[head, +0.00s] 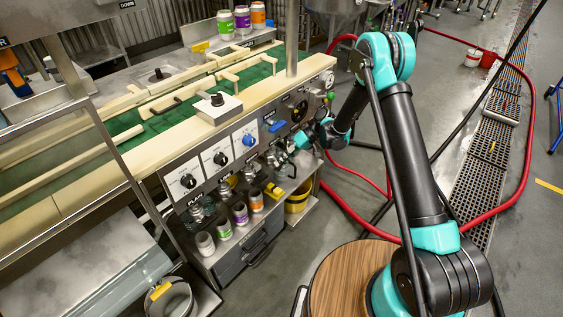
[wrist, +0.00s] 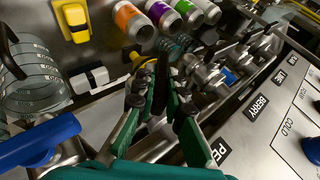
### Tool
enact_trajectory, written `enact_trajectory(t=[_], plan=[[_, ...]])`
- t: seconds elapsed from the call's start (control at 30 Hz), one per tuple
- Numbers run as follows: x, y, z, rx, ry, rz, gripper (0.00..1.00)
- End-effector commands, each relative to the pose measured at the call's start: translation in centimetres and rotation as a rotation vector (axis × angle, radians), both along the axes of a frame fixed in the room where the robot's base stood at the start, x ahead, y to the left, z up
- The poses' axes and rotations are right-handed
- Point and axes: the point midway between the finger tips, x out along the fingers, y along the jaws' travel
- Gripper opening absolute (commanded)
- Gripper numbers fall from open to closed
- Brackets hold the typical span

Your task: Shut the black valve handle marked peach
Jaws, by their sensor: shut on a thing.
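My gripper (head: 292,150) is at the front of the machine's valve panel, near its right end in the head view. In the wrist view my gripper (wrist: 160,103) has its green fingers on both sides of a black handle (wrist: 161,72), closed on it. The handle stands close to a label starting with "PE" (wrist: 217,152), the rest of which is cut off. In the head view the gripper hides the handle. How far the valve is turned I cannot tell.
Several cans, one orange (wrist: 133,21), stand near the valves. A red hose (head: 372,186) lies on the floor.

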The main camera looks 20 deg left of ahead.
Motion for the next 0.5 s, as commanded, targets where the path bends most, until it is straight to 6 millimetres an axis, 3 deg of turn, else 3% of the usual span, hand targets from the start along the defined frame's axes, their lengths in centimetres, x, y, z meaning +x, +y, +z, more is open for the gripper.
enact_trajectory(t=[0.5], plan=[[0.04,0.02,-0.01,0.018,0.043,-0.001,0.0]])
